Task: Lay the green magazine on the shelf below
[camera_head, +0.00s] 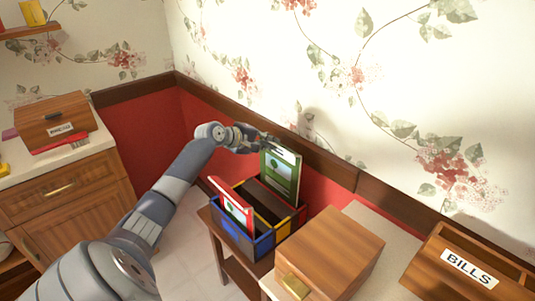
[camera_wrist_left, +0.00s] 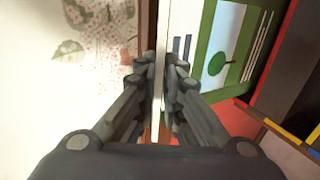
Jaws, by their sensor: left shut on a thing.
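The green magazine (camera_head: 281,173) stands upright at the back of a multicoloured rack (camera_head: 262,240), its lower part inside or just behind the rim; I cannot tell which. My left gripper (camera_head: 262,143) is shut on its top edge. In the left wrist view the green magazine (camera_wrist_left: 226,60) shows its cover with a tree picture, and the left gripper's fingers (camera_wrist_left: 162,75) pinch its thin edge. The rack sits on a small wooden table (camera_head: 208,214); part of a lower shelf (camera_head: 232,272) shows beneath it. My right gripper is not in view.
A red magazine (camera_head: 232,206) stands in the rack's front part. A wooden box (camera_head: 330,252) and a box labelled BILLS (camera_head: 470,268) stand to the right. A wooden cabinet (camera_head: 75,195) with another box (camera_head: 55,120) stands left. The wall is close behind the rack.

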